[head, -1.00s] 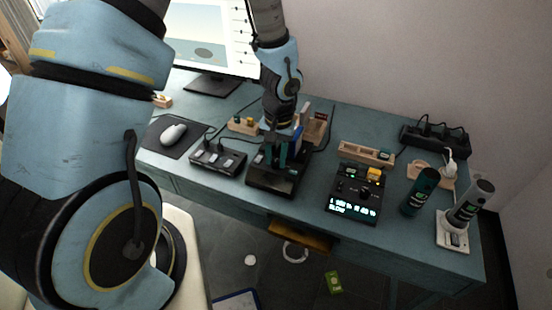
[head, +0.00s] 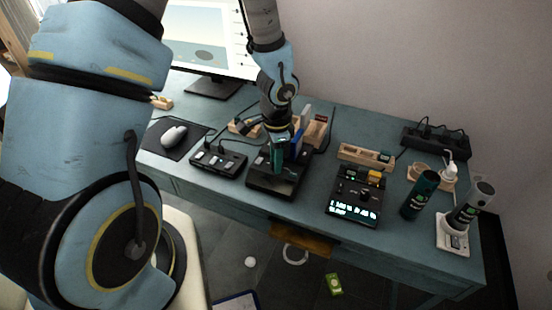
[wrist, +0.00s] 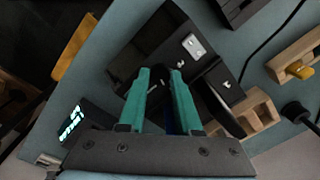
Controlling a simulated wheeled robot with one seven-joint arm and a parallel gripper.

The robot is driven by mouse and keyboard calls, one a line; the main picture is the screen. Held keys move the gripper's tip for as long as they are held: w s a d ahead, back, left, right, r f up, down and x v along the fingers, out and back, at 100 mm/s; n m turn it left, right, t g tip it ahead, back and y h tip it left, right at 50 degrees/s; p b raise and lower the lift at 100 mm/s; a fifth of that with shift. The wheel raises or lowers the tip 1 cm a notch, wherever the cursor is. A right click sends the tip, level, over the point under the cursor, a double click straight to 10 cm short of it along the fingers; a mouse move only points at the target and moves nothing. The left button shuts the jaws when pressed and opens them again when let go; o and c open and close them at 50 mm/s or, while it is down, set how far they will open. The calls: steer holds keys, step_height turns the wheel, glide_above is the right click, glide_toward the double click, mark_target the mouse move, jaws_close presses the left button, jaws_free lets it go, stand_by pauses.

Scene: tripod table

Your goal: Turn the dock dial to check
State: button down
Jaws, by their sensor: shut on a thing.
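The dock (head: 262,186) is a black box near the front of the desk, left of centre in the head view. In the wrist view its dark top (wrist: 165,38) lies under my fingers, with a pale switch-like piece on it. My gripper (head: 278,168) points down onto the dock. In the wrist view the teal fingers (wrist: 160,72) stand slightly apart, shut on a small dark part between their tips, which I take to be the dial. The fingers hide most of it, and I cannot read its pointer or marks. A blue upright piece (head: 297,145) stands beside the fingers.
A black device with a lit display (head: 353,208) stands right of the dock, and a black hub (head: 218,162) stands left. Wooden holders (head: 366,153), a dark green cylinder (head: 420,194) and a power strip (head: 436,140) are farther right. An open drawer (head: 302,238) juts out below.

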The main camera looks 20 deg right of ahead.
steer(key=m+p, duration=0.1)
steer(key=m, duration=0.2)
steer(key=shift+r+m, duration=0.1)
steer(key=shift+m, duration=0.2)
steer(key=shift+m+p, duration=0.4)
steer(key=shift+m, duration=1.3)
steer(key=c, duration=0.6)
jaws_free()
step_height(320, 180, up, 11)
steer(key=p, duration=0.1)
steer(key=shift+s+a, duration=0.15)
steer(key=shift+s, duration=0.05)
steer(key=shift+a, duration=0.1)
